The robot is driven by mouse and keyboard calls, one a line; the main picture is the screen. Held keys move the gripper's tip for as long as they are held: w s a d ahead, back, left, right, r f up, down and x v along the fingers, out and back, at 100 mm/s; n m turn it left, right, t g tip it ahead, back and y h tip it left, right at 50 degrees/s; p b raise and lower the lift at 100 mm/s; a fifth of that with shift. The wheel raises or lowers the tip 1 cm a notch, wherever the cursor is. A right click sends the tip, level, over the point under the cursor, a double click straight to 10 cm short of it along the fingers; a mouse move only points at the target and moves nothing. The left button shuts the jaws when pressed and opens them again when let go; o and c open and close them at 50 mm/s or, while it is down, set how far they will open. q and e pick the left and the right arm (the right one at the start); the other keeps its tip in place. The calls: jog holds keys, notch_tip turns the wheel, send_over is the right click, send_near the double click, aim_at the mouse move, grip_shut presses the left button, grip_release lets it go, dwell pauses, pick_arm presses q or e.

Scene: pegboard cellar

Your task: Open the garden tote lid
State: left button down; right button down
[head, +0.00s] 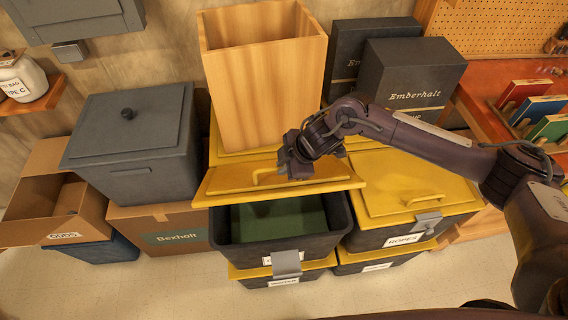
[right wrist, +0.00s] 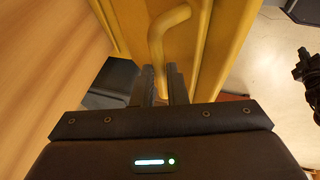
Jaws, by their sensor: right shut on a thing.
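The garden tote (head: 226,253) is a dark bin at the front of the stack, its label mostly covered by the grey latch (head: 286,262). Its yellow lid (head: 222,180) is tilted up with the front edge raised, and a green thing (head: 290,218) shows inside the bin. My right gripper (head: 292,166) is at the lid's yellow bar handle (head: 262,177) and shut on it. In the right wrist view the two fingers (right wrist: 166,85) close around one end of the handle (right wrist: 160,35). My left gripper does not show in the head view.
A tall wooden box (head: 262,80) stands right behind the lid. A shut yellow-lidded tote labelled ROPES (head: 395,185) is on the right, close beside. A grey lidded bin (head: 135,140) and cardboard boxes (head: 160,228) stand left. The floor in front is clear.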

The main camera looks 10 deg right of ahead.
jog(key=shift+w+r, duration=0.1)
jog(key=shift+r, duration=0.05)
jog(key=shift+w+r, duration=0.2)
jog(key=w+r+b, duration=0.1)
jog(key=w+r, duration=0.2)
jog(key=w, duration=0.4)
jog(key=w+r+b, duration=0.2)
jog(key=w+r, duration=0.1)
jog(key=w, duration=0.5)
jog(key=shift+r, duration=0.25)
jog(key=c, duration=1.5)
grip_release()
jog(key=shift+o, duration=0.2)
